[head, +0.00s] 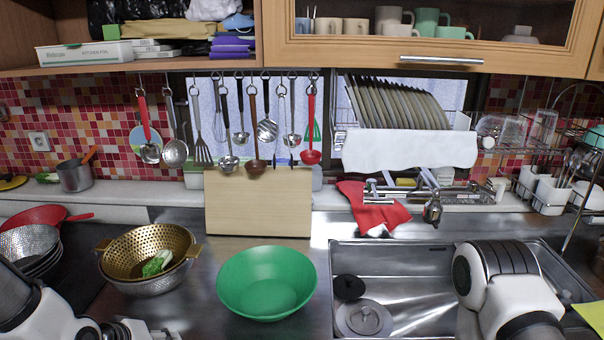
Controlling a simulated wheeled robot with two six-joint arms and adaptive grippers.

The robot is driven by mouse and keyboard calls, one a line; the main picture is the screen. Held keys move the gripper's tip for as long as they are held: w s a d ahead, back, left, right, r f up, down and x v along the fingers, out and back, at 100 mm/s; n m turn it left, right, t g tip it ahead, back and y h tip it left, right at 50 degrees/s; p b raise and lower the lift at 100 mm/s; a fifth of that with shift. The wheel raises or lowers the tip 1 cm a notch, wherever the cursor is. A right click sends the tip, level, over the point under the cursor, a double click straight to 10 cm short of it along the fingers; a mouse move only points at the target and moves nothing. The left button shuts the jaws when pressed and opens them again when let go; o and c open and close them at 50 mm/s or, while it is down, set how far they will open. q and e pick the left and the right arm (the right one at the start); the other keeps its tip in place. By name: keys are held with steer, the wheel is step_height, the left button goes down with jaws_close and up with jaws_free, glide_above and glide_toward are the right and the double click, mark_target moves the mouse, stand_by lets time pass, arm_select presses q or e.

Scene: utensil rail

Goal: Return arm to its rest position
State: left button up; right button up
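My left arm enters at the lower left corner of the head view. A grey-white end part, probably of my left gripper (140,330), is cut off by the bottom edge, and its fingers cannot be made out. It is just below the gold colander (124,250) and left of the green bowl (267,283). My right arm (505,285) stands over the right part of the sink, with its rounded white and black joint raised. My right gripper is outside the picture.
Ladles and other utensils (267,130) hang from the rail at the back. A wooden board (258,203) leans below them. The sink (405,275) holds a dark round item and a drain cover. A red cloth (375,207) lies behind it. Metal bowls (30,250) stand far left.

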arm_select(q)
steer(key=s+f+m+g+y, duration=0.2)
steer(key=s+f+m+g, duration=0.4)
steer(key=s+f, duration=1.6)
step_height(320, 180, down, 3)
steer(key=shift+s+d+r+g+y, duration=0.2)
steer(key=shift+s+d+g+y, duration=0.15)
steer(key=shift+g, duration=0.25)
steer(key=shift+a, duration=0.1)
